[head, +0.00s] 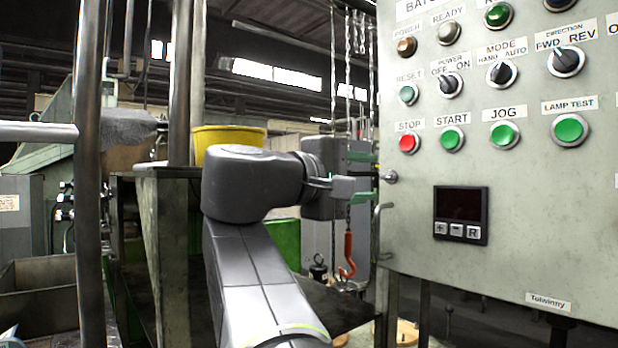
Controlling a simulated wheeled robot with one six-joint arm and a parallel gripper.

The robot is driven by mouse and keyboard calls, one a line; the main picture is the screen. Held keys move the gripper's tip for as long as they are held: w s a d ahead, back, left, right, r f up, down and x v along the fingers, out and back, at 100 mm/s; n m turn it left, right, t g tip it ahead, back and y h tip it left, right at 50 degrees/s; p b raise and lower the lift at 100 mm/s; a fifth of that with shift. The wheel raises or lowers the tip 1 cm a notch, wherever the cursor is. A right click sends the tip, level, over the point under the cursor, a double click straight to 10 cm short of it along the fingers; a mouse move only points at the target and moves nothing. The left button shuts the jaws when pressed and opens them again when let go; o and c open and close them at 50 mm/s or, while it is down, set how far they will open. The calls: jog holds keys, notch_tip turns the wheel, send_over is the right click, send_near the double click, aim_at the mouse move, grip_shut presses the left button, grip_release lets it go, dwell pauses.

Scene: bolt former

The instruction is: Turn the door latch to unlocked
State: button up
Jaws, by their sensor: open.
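The door latch appears to be the small metal knob (390,176) at the left edge of the grey control cabinet (560,225). Its turned position is too small to read. My gripper (369,177) is just left of the knob and points right towards it. Its two green-tipped fingers are spread apart, one above and one below the knob's height. Nothing shows between them. I cannot tell whether a fingertip touches the cabinet edge.
The cabinet front has several buttons, selector switches and a dark display (460,215). A bent metal handle (378,230) is below the knob. A red hook (348,255) hangs behind my arm. A yellow bucket (228,138) and upright posts (90,180) stand left.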

aim_at(390, 177)
jog(key=v, duration=0.8)
dwell(0.7)
jog(key=shift+x, duration=5.95)
jog(key=shift+a, duration=0.15)
